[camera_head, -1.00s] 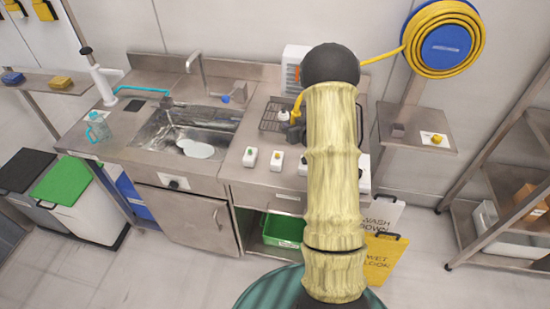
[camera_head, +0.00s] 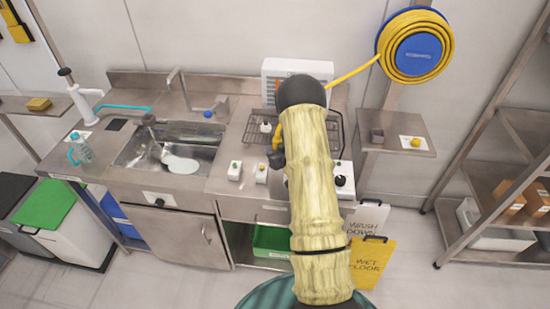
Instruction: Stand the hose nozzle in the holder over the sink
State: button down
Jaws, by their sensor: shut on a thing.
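The hose nozzle (camera_head: 276,137) shows as a small yellow piece just left of my arm, over the counter's rack area. My gripper (camera_head: 277,158) is the dark shape below it, mostly hidden by my arm; it is shut on the nozzle. The yellow hose (camera_head: 352,75) runs from the wall reel (camera_head: 417,48) to behind my arm's black joint. The steel sink (camera_head: 133,158) lies left of my gripper, with a white plate (camera_head: 180,163) in it. A bent steel bracket (camera_head: 178,84) stands behind the sink; I cannot tell for certain whether it is the holder.
A wire rack (camera_head: 250,135) and a white box-like unit (camera_head: 290,70) are near the nozzle. A clear bottle (camera_head: 82,148) and a white pump (camera_head: 82,100) stand left. A yellow floor sign (camera_head: 374,262) stands right.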

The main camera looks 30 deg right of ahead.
jog(key=shift+f+p, duration=0.55)
jog(key=shift+f, duration=1.45)
jog(key=shift+f, duration=0.2)
jog(key=c, duration=1.1)
grip_release()
jog(key=shift+r, duration=0.15)
jog(key=b+v, duration=0.3)
jog(key=v, duration=0.9)
jog(key=shift+s+b, duration=0.1)
jog(key=shift+b, duration=0.3)
